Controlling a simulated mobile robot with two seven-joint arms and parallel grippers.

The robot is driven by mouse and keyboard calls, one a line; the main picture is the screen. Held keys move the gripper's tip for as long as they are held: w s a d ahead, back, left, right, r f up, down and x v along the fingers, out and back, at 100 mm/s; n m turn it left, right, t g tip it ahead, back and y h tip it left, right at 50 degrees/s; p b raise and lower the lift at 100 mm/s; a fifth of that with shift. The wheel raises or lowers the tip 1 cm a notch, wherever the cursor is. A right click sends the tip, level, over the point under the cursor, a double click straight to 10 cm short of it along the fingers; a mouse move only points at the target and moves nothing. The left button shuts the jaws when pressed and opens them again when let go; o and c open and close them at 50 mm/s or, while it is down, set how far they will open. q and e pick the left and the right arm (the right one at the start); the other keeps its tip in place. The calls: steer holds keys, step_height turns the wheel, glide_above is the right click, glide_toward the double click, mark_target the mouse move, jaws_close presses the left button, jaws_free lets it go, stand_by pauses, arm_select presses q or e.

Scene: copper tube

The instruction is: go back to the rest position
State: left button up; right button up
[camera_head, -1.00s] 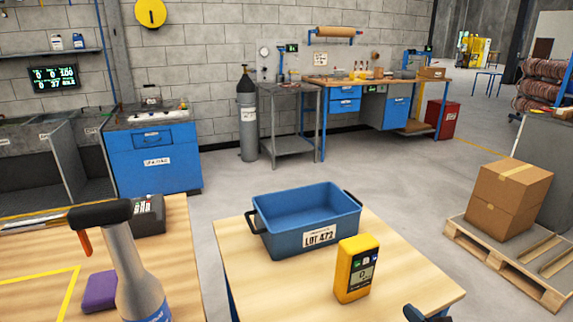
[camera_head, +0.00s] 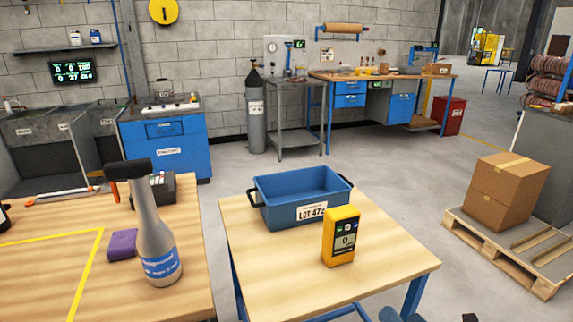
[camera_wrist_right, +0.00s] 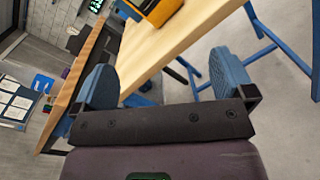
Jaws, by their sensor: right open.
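My right gripper (camera_head: 428,317) barely shows at the bottom edge of the head view, in front of and below the near right part of the small wooden table (camera_head: 270,270). In the right wrist view its two blue fingers (camera_wrist_right: 164,75) stand wide apart with nothing between them, and the table edge lies beyond them. A yellow handheld meter (camera_head: 341,237) stands upright on the table, apart from the gripper; its lower part shows in the wrist view (camera_wrist_right: 153,10). A blue bin (camera_head: 290,212) labelled LOT 472 sits behind the meter. My left gripper is not seen.
A spray bottle (camera_head: 155,240), a purple block (camera_head: 122,245) and a dark device stand on the left table (camera_head: 50,275). Cardboard boxes (camera_head: 507,190) rest on a pallet (camera_head: 500,252) at the right. Bare floor lies between the small table and the pallet.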

arm_select(q)
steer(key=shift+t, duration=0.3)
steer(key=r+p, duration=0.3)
steer(key=p, duration=0.1)
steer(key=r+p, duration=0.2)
steer(key=p, duration=0.1)
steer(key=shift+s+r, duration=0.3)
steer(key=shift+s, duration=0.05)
arm_select(e)
steer(key=s+d+f+m+g+h, duration=0.1)
steer(key=s+f+m+g+h, duration=0.1)
steer(key=s+m, duration=1.1)
steer(key=s+d+f+m+g+h, duration=0.1)
steer(key=s+f+m+g+h, duration=0.2)
steer(key=s+m, duration=1.1)
steer(key=m, duration=0.4)
steer(key=shift+d+f+g, duration=0.2)
steer(key=shift+d+g, duration=0.2)
steer(key=shift+s, duration=0.1)
